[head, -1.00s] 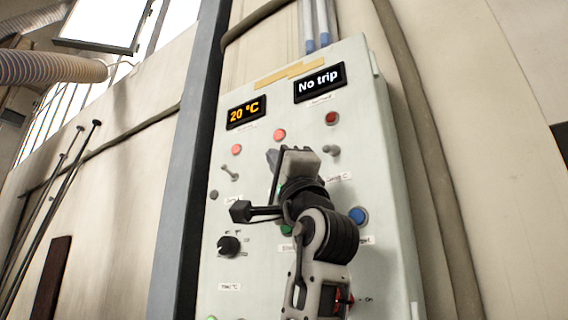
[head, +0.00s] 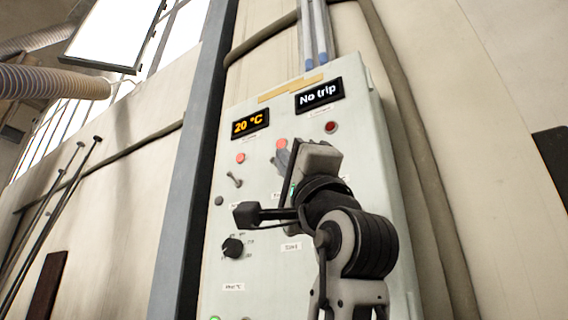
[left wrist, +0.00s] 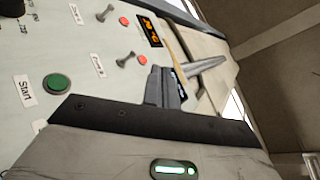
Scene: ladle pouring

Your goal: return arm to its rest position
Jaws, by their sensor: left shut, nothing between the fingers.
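My left gripper (head: 284,158) is in front of the pale control panel (head: 240,185) in the head view, right of the panel's middle. Its fingers are shut and empty. The dark fingers also show in the left wrist view (left wrist: 168,90), with the panel behind them. Whether the fingertips touch the panel cannot be told for sure. My wrist and forearm hide the panel's lower right. My right gripper is in neither view.
The panel carries an orange "20 °C" display (head: 250,123), a "No trip" display (head: 319,95), a black knob (head: 233,248) and a toggle switch (head: 234,180). A green Start button (left wrist: 57,84) shows in the left wrist view. A grey post (head: 190,170) stands left of the panel.

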